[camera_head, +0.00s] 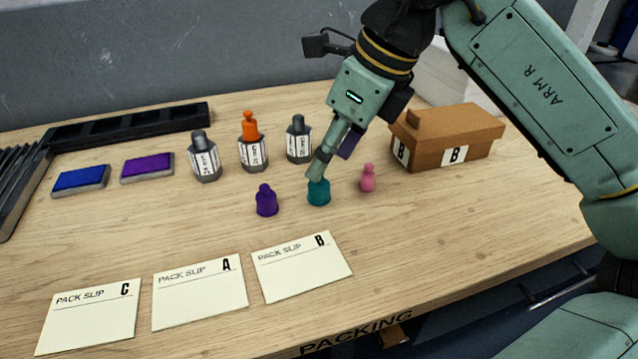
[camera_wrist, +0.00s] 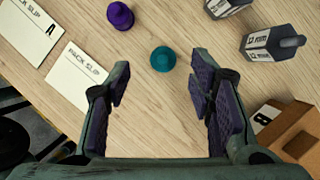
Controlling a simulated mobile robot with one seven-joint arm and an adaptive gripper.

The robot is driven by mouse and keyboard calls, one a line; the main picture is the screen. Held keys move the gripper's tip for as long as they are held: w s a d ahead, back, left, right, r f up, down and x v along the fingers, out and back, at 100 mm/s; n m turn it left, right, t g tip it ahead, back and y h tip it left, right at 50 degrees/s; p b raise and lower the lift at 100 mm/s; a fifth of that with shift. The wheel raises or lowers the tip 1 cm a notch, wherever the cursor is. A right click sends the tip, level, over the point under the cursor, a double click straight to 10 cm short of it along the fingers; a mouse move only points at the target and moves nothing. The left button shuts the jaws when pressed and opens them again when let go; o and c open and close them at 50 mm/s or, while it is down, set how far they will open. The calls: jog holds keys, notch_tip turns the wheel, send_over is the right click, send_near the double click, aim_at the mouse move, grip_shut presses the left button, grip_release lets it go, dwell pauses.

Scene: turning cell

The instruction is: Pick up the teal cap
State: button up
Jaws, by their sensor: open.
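The teal cap (camera_head: 318,193) stands upright on the wooden table between a purple cap (camera_head: 266,200) and a pink cap (camera_head: 368,178). My gripper (camera_head: 322,172) is just above and behind it in the head view, and a finger overlaps its top. In the wrist view the teal cap (camera_wrist: 163,59) lies ahead of the two open fingers, near the line between them. The gripper (camera_wrist: 160,88) is open, with nothing between its purple pads. Whether a finger touches the cap cannot be told.
Several hexagonal bottles stand behind, one with an orange cap (camera_head: 250,126). A cardboard box marked B (camera_head: 462,134) is at the right. Pack slips (camera_head: 200,291) lie in front. Blue (camera_head: 81,181) and purple (camera_head: 147,167) pads and a black tray (camera_head: 125,127) are at the left.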

aim_at(319, 187)
jog(key=p+x, duration=0.1)
jog(key=x, duration=0.4)
jog(key=shift+w+f, duration=0.2)
jog(key=shift+f, duration=0.2)
jog(key=c, duration=0.7)
